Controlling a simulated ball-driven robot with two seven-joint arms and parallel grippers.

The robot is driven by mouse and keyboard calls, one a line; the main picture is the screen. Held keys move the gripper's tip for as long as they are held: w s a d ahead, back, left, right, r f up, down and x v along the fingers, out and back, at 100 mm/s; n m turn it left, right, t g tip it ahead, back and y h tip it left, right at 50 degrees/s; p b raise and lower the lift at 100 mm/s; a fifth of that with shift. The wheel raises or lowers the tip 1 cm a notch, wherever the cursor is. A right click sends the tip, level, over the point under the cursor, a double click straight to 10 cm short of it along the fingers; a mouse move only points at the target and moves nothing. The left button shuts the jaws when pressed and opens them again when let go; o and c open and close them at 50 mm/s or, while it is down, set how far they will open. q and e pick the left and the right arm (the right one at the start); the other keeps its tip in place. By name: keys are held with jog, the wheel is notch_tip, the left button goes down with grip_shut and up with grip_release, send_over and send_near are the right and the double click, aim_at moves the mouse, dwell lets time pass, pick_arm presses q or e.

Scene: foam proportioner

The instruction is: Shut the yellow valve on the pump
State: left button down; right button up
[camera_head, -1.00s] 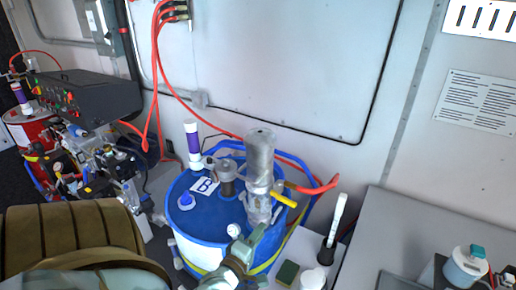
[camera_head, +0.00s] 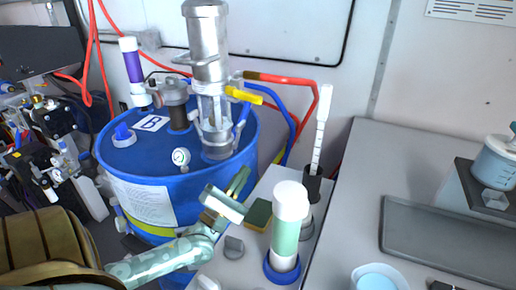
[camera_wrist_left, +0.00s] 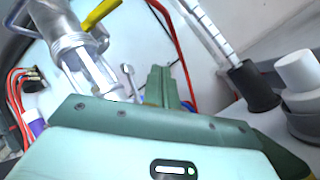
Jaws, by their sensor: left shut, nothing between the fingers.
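The pump (camera_head: 208,60) is a silver cylinder standing on the blue drum marked B (camera_head: 165,185). Its yellow valve handle (camera_head: 244,95) sticks out to the right, tilting slightly down, just below the red hose end. The handle (camera_wrist_left: 101,13) also shows at the top of the left wrist view, beside the pump's metal frame. My left gripper (camera_head: 239,180) is shut and empty, in front of the drum's right side. It is below the valve in the head view and apart from it. My right gripper is out of view.
A white-and-green bottle (camera_head: 290,225), a sponge (camera_head: 259,214) and a black holder with a white stick (camera_head: 320,140) stand on the counter to the right. Red and blue hoses (camera_head: 285,79) run behind the pump.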

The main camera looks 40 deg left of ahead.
aim_at(243, 95)
pick_arm(q)
jog(key=w+a+r+n+t+y+p, duration=0.1)
jog(key=w+r+n, duration=0.1)
jog(key=r+n, duration=0.3)
jog(key=w+a+r+n+t+y+p, duration=0.1)
jog(key=w+r+n+y, duration=0.1)
jog(key=r+n, duration=0.3)
notch_tip(243, 95, up, 4)
jog(key=shift+w+f+n, duration=0.1)
jog(key=shift+w+n, duration=0.3)
jog(key=shift+w, duration=0.15)
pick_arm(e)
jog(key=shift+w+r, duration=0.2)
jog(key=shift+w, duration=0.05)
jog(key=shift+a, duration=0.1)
